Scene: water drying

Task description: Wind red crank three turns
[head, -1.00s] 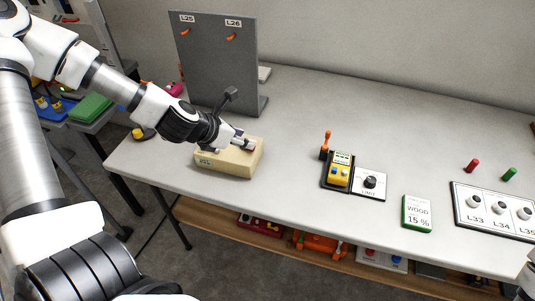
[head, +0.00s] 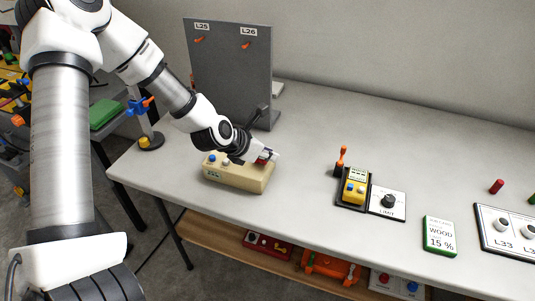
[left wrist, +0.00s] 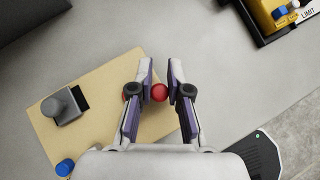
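The tan box (head: 240,177) stands near the left end of the table; in the left wrist view it lies tilted (left wrist: 95,75). The red crank's round red knob (left wrist: 159,92) is between my left fingers in the left wrist view. A bit of orange-red shows left of the left finger; the crank's arm is hidden. My left gripper (head: 270,155) reaches down over the right end of the box. My right gripper is out of view.
The box also bears a grey knob (left wrist: 64,106) and a blue button (left wrist: 65,167). A grey panel (head: 230,75) stands behind. Table between is clear.

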